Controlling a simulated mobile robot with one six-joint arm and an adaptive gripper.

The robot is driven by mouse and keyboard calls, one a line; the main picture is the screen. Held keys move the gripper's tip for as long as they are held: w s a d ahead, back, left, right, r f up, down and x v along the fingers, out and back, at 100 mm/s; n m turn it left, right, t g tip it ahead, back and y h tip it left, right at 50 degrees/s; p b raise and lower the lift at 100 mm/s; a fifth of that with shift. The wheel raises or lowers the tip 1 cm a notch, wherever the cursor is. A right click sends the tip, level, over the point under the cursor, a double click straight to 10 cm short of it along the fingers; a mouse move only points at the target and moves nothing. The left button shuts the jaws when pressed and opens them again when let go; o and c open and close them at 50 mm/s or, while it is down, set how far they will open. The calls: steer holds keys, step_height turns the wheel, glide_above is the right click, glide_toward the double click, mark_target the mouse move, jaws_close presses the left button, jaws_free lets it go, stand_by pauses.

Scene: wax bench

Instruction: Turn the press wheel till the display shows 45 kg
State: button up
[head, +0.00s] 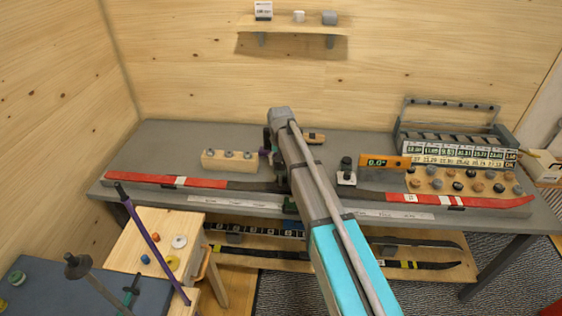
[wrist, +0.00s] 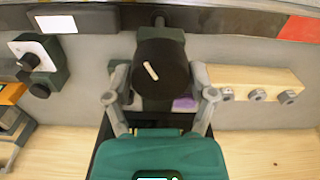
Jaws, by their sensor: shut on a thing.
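The press wheel (wrist: 172,82) is a dark round knob with a pale mark slanting across its face, in the middle of the wrist view. My gripper (wrist: 158,76) is shut on it, with one grey finger against each side. A dark green press part shows just behind the wheel. In the head view my arm covers the wheel and the gripper's fingers. No kg reading is legible in either view.
A wooden block with several knobs (head: 229,160) stands beside the press. An orange readout showing degrees (head: 384,162) and a small black-and-white device (head: 346,173) are to the right. A red-ended ski (head: 160,180) lies along the grey bench's front. A tool rack (head: 455,155) stands at right.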

steer(key=m, duration=0.5)
steer(key=shift+m, duration=0.3)
steer(key=m, duration=0.5)
steer(key=shift+m, duration=0.4)
steer(key=o, duration=1.1)
steer(key=shift+c, duration=0.2)
